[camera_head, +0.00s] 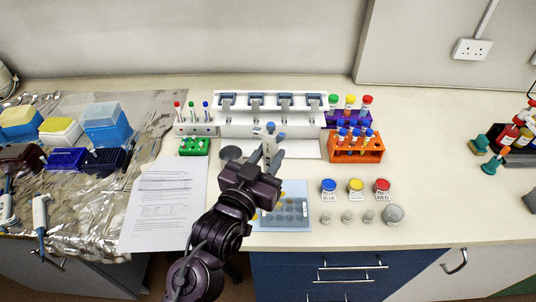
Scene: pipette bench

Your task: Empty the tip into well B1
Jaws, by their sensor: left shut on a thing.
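My left gripper (268,160) is in the middle of the bench, shut on a pale pipette with a blue top (270,129). The pipette stands roughly upright between the fingers. Its lower end and any tip are hidden behind my gripper and wrist. The well plate (300,191), light blue-grey with round wells, lies at the front of the bench, just right of and below my gripper in the picture. My arm covers its left part. Some yellow shows at its left edge. Well B1 cannot be made out. My right gripper is not in view.
A white pipette rack (239,130) stands behind my gripper. An orange tube rack (358,154) stands to the right. Blue (329,187), yellow (356,187) and red (382,187) capped jars stand right of the plate, with small glass vessels before them. A paper sheet (163,205) lies left.

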